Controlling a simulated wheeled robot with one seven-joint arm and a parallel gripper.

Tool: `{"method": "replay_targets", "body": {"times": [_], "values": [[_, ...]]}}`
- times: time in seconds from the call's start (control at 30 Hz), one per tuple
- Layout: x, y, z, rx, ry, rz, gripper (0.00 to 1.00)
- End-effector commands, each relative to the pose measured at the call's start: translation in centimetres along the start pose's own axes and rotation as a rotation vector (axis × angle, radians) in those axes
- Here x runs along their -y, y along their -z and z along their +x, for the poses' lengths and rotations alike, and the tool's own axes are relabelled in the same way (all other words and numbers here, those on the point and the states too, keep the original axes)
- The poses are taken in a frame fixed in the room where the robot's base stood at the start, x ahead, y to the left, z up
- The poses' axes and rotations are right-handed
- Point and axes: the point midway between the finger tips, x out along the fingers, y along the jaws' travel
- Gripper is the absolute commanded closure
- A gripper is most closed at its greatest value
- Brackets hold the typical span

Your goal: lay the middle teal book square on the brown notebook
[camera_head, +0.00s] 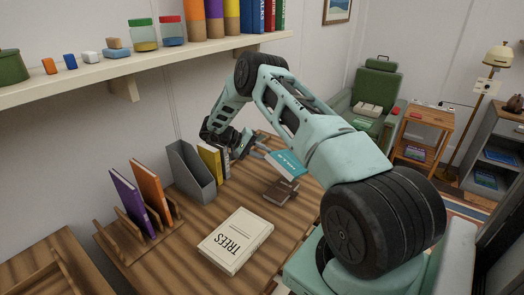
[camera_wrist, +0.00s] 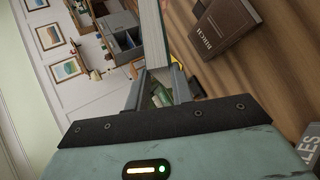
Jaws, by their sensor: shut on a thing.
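The teal book (camera_head: 288,163) is held in my gripper (camera_head: 256,147), which is shut on one end of it. In the head view its cover with pale lettering shows, and it appears tilted above the table. In the wrist view the teal book (camera_wrist: 153,35) stands edge-on between the fingers (camera_wrist: 159,82). The brown notebook (camera_head: 279,192) lies on the table, just below the teal book in the head view. In the wrist view the brown notebook (camera_wrist: 222,35), lettered BIRCH, lies to the right of the held book, apart from it.
A wooden rack (camera_head: 132,232) holds purple and orange books at left. A loaded shelf (camera_head: 125,66) hangs above.

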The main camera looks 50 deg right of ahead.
Motion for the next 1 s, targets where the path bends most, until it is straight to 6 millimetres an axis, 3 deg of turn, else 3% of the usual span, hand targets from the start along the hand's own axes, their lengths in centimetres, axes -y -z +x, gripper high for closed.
{"method": "replay_targets", "body": {"times": [0.5, 0.93, 0.97, 1.0], "values": [[3.3, 0.2, 2.1, 0.0, -0.002, 0.001, 1.0], [3.7, 0.2, 2.4, 0.0, -0.002, 0.002, 1.0], [3.7, 0.2, 2.4, 0.0, -0.002, 0.002, 0.74], [3.7, 0.2, 2.4, 0.0, -0.002, 0.002, 0.63]]}}
